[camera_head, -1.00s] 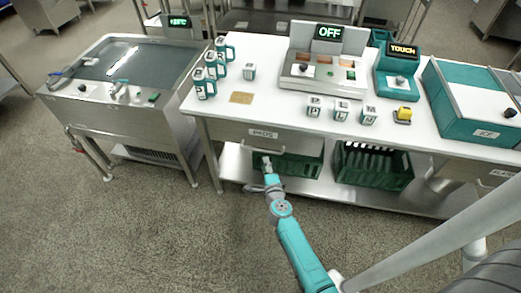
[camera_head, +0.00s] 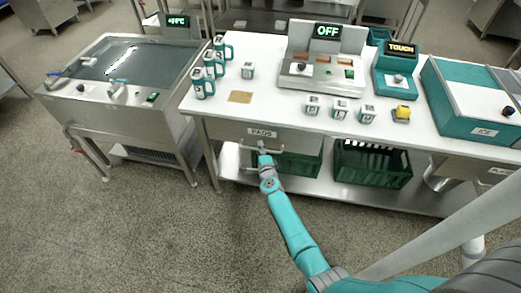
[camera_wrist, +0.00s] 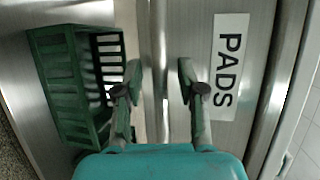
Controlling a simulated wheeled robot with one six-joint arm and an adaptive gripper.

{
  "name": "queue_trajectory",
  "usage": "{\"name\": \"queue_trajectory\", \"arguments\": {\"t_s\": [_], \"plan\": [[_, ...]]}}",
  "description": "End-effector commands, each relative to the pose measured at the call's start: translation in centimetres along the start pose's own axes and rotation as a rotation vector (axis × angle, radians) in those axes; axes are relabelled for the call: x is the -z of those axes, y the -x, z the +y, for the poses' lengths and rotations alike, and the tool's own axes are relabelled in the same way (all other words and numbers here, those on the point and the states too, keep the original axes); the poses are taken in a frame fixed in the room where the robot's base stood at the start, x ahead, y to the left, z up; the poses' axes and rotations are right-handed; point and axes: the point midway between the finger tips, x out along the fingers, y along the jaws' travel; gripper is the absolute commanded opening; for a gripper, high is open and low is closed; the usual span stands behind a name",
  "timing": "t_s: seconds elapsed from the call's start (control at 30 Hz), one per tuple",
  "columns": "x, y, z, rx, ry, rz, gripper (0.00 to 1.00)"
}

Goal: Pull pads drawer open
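The pads drawer (camera_head: 230,131) sits under the left part of the white table, its front flush and shut. Its PADS label (camera_wrist: 229,66) shows sideways in the wrist view. The drawer's bar handle (camera_head: 246,147) runs below the label; in the wrist view it seems to be the pale bar (camera_wrist: 148,50) between my fingers. My gripper (camera_head: 263,152) is at the handle, and in the wrist view (camera_wrist: 158,92) its two fingers are apart, one on each side of the bar. I cannot tell whether either finger touches it.
Green crates (camera_head: 372,166) stand on the lower shelf (camera_head: 322,178) beneath the drawer; one crate (camera_wrist: 62,85) shows beside my fingers. Teal-handled mugs (camera_head: 203,84), small labelled boxes and machines stand on the table (camera_head: 222,112). The floor in front is clear.

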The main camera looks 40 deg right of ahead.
Motion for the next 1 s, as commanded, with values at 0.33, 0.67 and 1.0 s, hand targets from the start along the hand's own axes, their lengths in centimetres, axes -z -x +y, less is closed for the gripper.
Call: {"name": "queue_trajectory", "arguments": {"t_s": [0.33, 0.67, 1.0], "plan": [[0.0, 0.0, 0.0, 0.000, 0.000, 0.000, 0.00], [-0.1, 0.2, 0.1, 0.000, 0.001, 0.000, 0.00], [-1.6, 3.7, 0.9, -0.001, 0.001, -0.002, 0.00]]}}
